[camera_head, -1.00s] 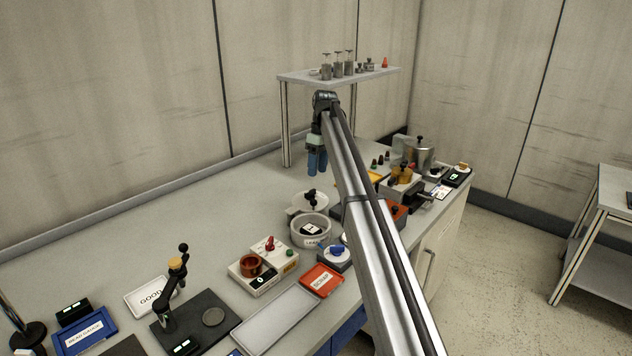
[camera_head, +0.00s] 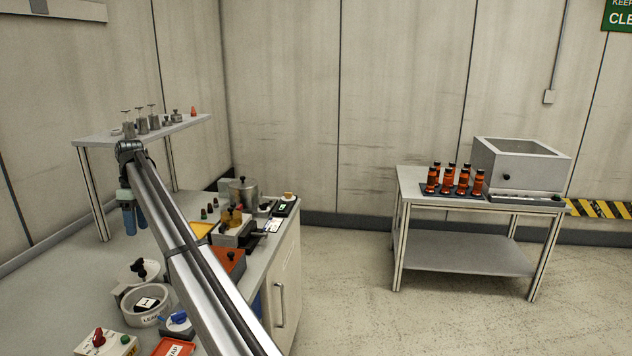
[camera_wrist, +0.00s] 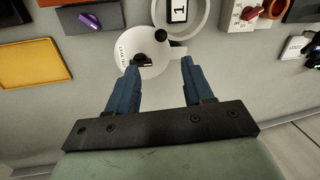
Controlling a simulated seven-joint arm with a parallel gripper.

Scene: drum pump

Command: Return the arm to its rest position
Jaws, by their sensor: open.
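My gripper (camera_head: 134,219) has blue fingers and hangs pointing down above the bench (camera_head: 62,275), at the end of my outstretched arm. In the wrist view my gripper (camera_wrist: 150,82) is open, with nothing between its two blue fingers. A round white lid (camera_wrist: 140,55) with a black knob lies below and beyond the fingertips, apart from them. In the head view this lid (camera_head: 132,272) is beside a round grey pot (camera_head: 160,312).
A raised shelf (camera_head: 95,139) with several metal weights stands at the back of the bench. Devices and an orange tray (camera_head: 230,262) crowd the right side. A separate side table (camera_head: 455,262) holds several orange bottles (camera_head: 462,180) and a grey box (camera_head: 520,165). Floor lies between.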

